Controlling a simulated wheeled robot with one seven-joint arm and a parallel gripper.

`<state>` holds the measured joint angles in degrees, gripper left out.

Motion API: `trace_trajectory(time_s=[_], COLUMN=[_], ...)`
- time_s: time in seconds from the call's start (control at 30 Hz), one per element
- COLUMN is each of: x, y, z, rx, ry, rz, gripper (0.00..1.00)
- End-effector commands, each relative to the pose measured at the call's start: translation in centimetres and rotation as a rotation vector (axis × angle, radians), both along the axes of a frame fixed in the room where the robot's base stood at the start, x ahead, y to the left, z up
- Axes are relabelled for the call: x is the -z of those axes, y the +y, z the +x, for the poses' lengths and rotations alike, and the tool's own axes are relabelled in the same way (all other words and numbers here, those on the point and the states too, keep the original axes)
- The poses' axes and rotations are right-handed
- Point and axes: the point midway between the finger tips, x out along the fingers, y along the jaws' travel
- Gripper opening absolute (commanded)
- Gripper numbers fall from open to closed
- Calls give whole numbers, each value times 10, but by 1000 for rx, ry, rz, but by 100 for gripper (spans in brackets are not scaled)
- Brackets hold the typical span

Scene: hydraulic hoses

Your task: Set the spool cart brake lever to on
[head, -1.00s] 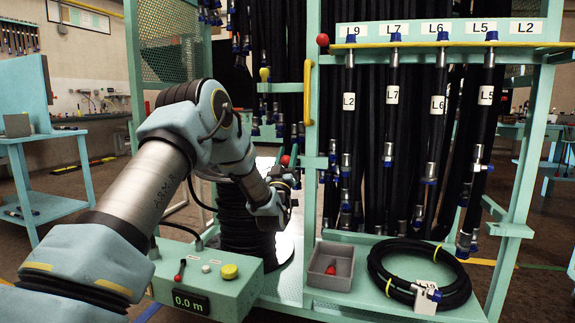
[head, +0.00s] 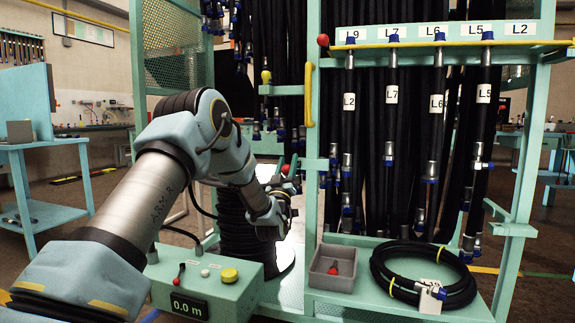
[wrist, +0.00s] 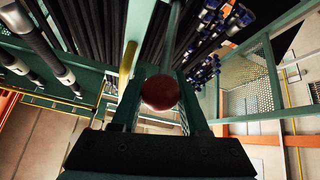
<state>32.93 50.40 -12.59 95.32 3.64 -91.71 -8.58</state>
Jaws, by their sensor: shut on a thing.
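The brake lever shows as a rod with a red ball knob (wrist: 160,93) in the wrist view. The knob sits between the two fingers of my gripper (wrist: 160,78), which is shut on the lever. In the head view my gripper (head: 287,188) is at the cart's left post, beside the black coiled column. A bit of the red knob (head: 285,169) shows just above it. The fingers and the lower part of the lever are mostly hidden there. I cannot read any on or off marking.
A control box (head: 207,288) with a small red-tipped lever and a yellow button stands in front, reading 0.0 m. A grey bin (head: 331,284) and a coiled hose (head: 378,262) lie on the cart shelf. Labelled hoses hang at right.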

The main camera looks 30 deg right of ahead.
Motion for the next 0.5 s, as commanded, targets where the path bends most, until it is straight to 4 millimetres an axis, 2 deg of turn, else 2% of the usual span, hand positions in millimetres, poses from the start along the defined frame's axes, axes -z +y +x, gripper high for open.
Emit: trace_trajectory(time_s=[0.03, 0.07, 0.1, 0.17, 0.5], x=[2, 2, 1, 1, 5], y=[-1, -1, -1, -1, 2], z=[-2, -2, -2, -2, -5], rx=[3, 3, 3, 3, 2], ry=[2, 2, 2, 1, 2], rz=[1, 1, 1, 1, 2], gripper=[0, 46, 51, 56, 56])
